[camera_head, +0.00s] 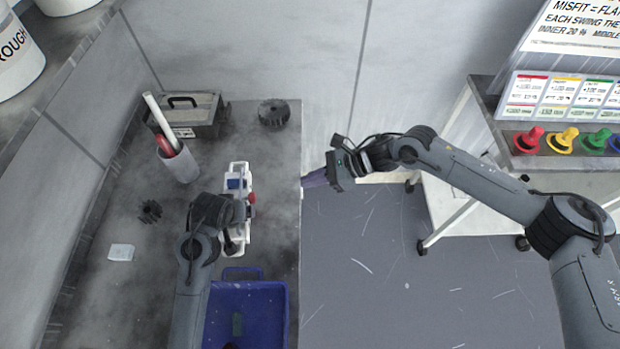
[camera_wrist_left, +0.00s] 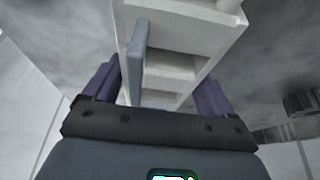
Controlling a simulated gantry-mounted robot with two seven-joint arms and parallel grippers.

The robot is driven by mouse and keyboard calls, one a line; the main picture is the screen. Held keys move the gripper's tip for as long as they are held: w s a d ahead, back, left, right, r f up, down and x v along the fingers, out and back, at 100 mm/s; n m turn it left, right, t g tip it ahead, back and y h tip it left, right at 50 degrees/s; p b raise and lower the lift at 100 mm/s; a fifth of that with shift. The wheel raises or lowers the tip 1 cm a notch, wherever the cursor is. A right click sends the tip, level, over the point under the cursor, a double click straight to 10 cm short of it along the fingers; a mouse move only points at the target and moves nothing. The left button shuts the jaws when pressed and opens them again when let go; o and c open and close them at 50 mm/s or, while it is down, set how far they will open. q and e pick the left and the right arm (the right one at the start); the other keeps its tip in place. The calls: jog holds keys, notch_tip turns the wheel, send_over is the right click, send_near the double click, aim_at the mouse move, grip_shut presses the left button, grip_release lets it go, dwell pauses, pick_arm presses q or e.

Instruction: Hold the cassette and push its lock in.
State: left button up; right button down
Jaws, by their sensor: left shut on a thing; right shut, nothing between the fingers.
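The white cassette (camera_head: 234,247) stands on the grey bench near its right edge, with a blue part (camera_head: 236,184) in its upper portion. A red piece (camera_head: 252,197), which looks like the lock, sticks out on its right side. My left gripper (camera_wrist_left: 158,88) is shut on the cassette, one purple finger on each side of the white frame. In the head view the left wrist covers the cassette's middle. My right gripper (camera_head: 312,180) is shut and empty, right of the cassette near the bench edge, pointing left with a gap to the red piece.
A blue bin (camera_head: 283,300) sits below the cassette. A grey cup (camera_head: 180,164) with rods, a dark case (camera_head: 203,127), a black round part (camera_head: 273,113), a small dark gear (camera_head: 150,211) and a white block (camera_head: 121,252) lie around. A cart (camera_head: 560,160) with coloured knobs stands right.

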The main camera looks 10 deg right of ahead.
pick_arm(q)
jog(key=o, duration=1)
jog(key=shift+c, duration=0.2)
